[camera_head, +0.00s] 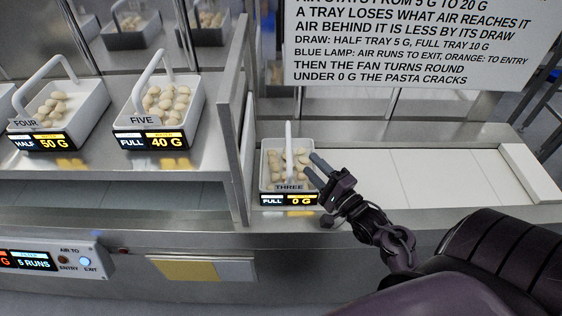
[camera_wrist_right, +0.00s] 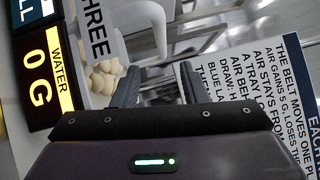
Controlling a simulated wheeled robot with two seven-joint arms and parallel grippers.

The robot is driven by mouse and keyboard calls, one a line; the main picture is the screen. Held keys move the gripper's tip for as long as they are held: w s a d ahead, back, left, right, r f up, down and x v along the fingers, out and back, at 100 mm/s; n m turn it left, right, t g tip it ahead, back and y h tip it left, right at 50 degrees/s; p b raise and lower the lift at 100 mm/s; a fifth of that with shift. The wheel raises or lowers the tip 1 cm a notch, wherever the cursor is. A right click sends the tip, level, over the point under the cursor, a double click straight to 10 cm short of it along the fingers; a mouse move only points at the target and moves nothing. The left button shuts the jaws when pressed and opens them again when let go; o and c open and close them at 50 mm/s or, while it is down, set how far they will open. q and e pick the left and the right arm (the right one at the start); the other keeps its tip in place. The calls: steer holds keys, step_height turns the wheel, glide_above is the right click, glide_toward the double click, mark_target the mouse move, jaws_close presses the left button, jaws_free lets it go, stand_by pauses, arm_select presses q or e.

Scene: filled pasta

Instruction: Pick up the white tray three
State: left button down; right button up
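The white tray three (camera_head: 264,172) stands on the belt ledge, full of pale pasta pieces. Its front label reads THREE, with a display (camera_head: 289,200) showing FULL and 0 G. A white handle (camera_head: 289,143) rises over it. My right gripper (camera_head: 314,168) is at the tray's right side, with its fingers pointing left towards it. In the right wrist view the fingers (camera_wrist_right: 158,88) are apart with nothing clasped between them. The label (camera_wrist_right: 97,32), some pasta and the white handle (camera_wrist_right: 153,22) show beyond them. My left gripper is not in view.
Trays four (camera_head: 88,112) and five (camera_head: 192,108) stand on the left counter, behind a metal divider (camera_head: 237,120). A sign (camera_head: 420,40) hangs behind the belt. The white belt (camera_head: 440,178) right of tray three is bare. A control panel (camera_head: 50,258) is at lower left.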

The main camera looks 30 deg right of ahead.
steer(key=w+a+r+p, duration=0.1)
steer(key=w, duration=0.8)
steer(key=shift+w+r+p, duration=0.15)
steer(key=shift+r+p, duration=0.05)
steer(key=shift+p, duration=0.2)
steer(key=shift+c, duration=0.9)
jaws_close()
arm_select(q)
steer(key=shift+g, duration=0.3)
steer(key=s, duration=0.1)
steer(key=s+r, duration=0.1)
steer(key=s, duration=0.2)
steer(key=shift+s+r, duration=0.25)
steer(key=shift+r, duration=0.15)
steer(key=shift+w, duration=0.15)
